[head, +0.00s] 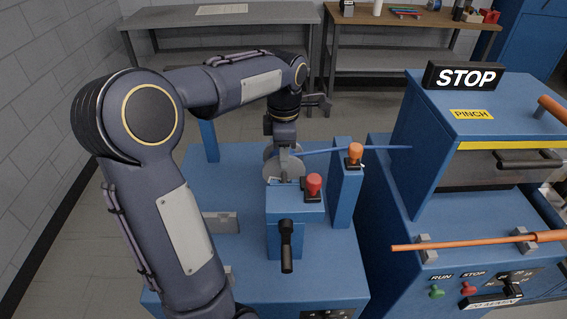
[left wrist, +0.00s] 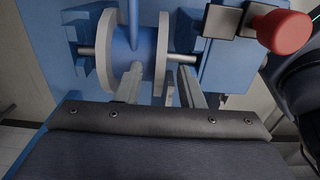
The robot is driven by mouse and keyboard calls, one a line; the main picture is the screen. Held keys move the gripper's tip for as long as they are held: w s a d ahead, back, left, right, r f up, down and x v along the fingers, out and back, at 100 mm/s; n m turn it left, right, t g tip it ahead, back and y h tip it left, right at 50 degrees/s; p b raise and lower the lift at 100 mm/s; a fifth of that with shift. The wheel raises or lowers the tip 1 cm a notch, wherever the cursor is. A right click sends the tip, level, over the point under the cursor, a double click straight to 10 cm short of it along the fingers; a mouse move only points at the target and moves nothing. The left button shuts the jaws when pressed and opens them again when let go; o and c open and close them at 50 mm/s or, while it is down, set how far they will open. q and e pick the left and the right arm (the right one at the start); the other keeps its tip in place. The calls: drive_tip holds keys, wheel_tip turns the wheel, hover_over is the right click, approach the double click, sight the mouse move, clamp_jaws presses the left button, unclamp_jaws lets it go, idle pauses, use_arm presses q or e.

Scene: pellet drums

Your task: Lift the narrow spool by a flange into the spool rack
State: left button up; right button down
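The spool (head: 270,166) sits on the blue machine in the head view, partly hidden behind my left gripper. In the left wrist view the spool (left wrist: 105,55) has two grey flanges, a blue middle and a metal shaft through it. My left gripper (head: 284,150) reaches down over it from above. In the left wrist view its two fingers (left wrist: 160,82) stand apart, one on each side of the right flange (left wrist: 162,50), with visible gaps. I cannot tell which part is the spool rack. My right gripper is not in view.
A blue rod or strand (head: 350,150) stretches right from near the spool. Close by are a red knob (head: 313,184), an orange knob (head: 355,151) and a black handle (head: 286,245). A blue machine with a STOP sign (head: 466,77) stands at right. Benches (head: 230,18) stand behind.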

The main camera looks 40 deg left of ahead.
use_arm(q)
clamp_jaws()
drive_tip(key=shift+r, duration=0.1)
